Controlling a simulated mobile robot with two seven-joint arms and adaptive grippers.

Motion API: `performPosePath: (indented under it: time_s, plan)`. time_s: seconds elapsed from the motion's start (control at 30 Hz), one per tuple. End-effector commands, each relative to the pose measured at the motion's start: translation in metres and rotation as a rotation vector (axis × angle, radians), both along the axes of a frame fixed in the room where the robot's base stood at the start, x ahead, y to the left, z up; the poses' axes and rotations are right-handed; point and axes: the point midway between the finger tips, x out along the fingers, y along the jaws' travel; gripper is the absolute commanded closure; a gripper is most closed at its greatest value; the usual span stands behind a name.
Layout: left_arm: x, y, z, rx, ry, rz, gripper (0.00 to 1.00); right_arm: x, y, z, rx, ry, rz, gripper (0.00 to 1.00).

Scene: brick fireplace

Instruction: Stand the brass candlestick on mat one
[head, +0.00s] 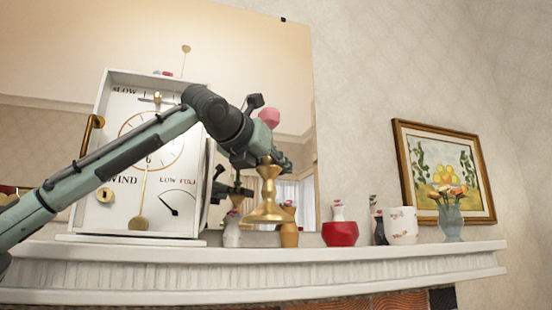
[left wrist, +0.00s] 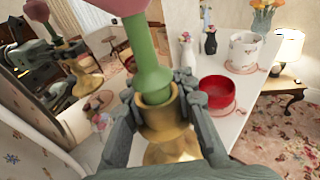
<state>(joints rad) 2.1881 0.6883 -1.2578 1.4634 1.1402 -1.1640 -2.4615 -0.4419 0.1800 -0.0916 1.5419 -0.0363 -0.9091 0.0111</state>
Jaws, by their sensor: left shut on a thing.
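The brass candlestick (head: 268,195) hangs upright in my left gripper (head: 262,160), with its round base a little above the mantel shelf (head: 300,262). In the left wrist view, the fingers of my left gripper (left wrist: 158,98) close around the upper part of the candlestick (left wrist: 172,140). A green candle-like piece (left wrist: 152,75) with a pink top stands in its socket. In the left wrist view a thin patterned round mat (left wrist: 228,108) shows under the red bowl. I cannot tell which mat is mat one. My right gripper is not in view.
A white clock box (head: 92,215) stands left of the candlestick. A white vase (head: 232,232) and an orange vase (head: 289,235) stand close to it. The red bowl (head: 340,234), white pot (head: 402,227) and flower vase (head: 451,225) stand farther right. A mirror (head: 290,60) rises behind.

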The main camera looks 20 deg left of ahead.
Motion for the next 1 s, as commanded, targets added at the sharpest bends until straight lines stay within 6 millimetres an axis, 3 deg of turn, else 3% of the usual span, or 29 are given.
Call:
performPosePath:
  time_s: [0.13,0.43,0.8,0.83,1.0]
  plan:
    - [-0.002,0.001,-0.003,-0.003,-0.014,-0.001,1.0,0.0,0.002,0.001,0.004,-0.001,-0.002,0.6]
    - [-0.002,0.0,-0.038,-0.002,-0.014,-0.002,1.0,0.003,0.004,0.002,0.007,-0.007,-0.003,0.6]
    - [-0.002,0.0,-0.041,-0.004,-0.013,-0.002,1.0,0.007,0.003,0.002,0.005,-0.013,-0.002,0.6]
    - [-0.001,0.0,-0.047,-0.001,-0.002,-0.001,0.77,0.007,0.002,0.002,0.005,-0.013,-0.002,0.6]
    - [-0.001,0.0,-0.046,-0.001,-0.003,-0.001,0.56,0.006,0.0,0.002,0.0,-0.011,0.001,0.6]
